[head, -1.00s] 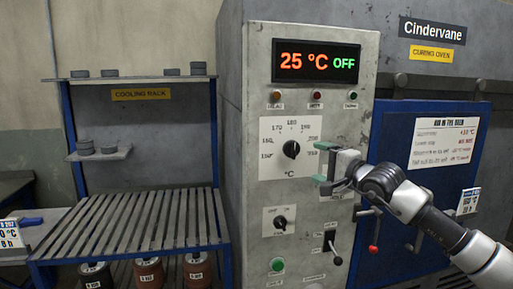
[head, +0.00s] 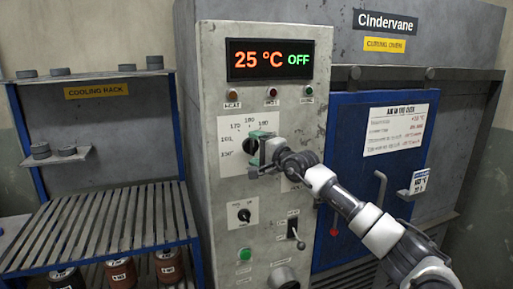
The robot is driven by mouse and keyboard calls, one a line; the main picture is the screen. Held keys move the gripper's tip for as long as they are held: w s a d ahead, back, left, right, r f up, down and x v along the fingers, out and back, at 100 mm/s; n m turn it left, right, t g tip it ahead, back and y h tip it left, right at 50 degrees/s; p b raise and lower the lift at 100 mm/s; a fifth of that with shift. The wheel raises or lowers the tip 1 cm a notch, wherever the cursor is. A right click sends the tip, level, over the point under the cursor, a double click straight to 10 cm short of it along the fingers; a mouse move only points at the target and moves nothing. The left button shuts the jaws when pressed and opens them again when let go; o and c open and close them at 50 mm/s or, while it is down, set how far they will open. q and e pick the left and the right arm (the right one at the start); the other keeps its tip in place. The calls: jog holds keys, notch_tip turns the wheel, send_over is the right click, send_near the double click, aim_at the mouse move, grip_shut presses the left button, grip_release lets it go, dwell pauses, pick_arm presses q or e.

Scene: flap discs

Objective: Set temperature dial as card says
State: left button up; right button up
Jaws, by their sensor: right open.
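The black temperature dial (head: 249,146) sits on a white scale plate (head: 231,131) on the grey control panel (head: 215,93). Scale numbers around 170 and 180 show; its pointer is hidden. My right gripper (head: 257,151) is open in front of the dial, its green-padded fingers covering the dial's right part. I cannot tell whether they touch it. The display (head: 270,60) reads 25 °C and OFF. My left gripper is not in view.
A smaller knob (head: 244,215), a lever switch (head: 294,230) and a green button (head: 244,254) sit below the dial. A printed sheet (head: 395,130) is on the blue door (head: 345,115). The cooling rack (head: 110,215) stands left, holding several dark discs on its shelves.

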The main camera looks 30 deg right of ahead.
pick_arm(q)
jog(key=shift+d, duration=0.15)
pick_arm(e)
jog(key=shift+c, duration=0.7)
jog(key=c, duration=0.8)
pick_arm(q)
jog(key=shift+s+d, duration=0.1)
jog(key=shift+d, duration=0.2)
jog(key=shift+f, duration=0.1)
